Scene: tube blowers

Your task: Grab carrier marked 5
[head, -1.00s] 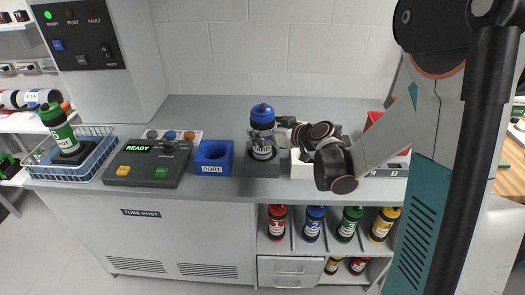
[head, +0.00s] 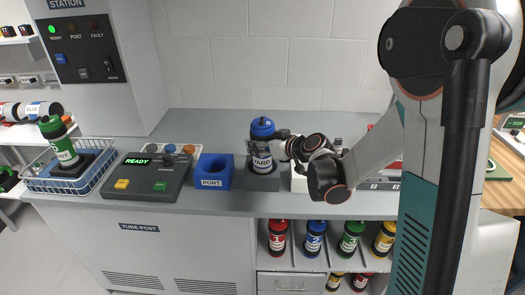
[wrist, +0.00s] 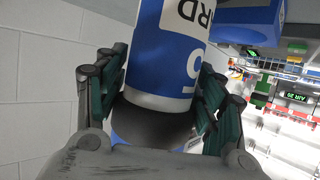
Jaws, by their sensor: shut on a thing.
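A carrier with a blue cap (head: 262,127) and a white label ending in "ARD" stands upright, or nearly so, at a grey holder (head: 262,183) on the counter. My gripper (head: 262,150) reaches in from the right and is shut on this carrier. In the wrist view its dark green fingers (wrist: 160,100) lie on both sides of the body. Whether the carrier's base rests in the holder cannot be told.
A blue PORT block (head: 212,183) and a control box (head: 150,178) reading READY stand to the left. A wire basket (head: 65,182) with a green carrier (head: 60,142) is at the far left. Several colored carriers stand on the shelf below. A white box touches my arm's area at right.

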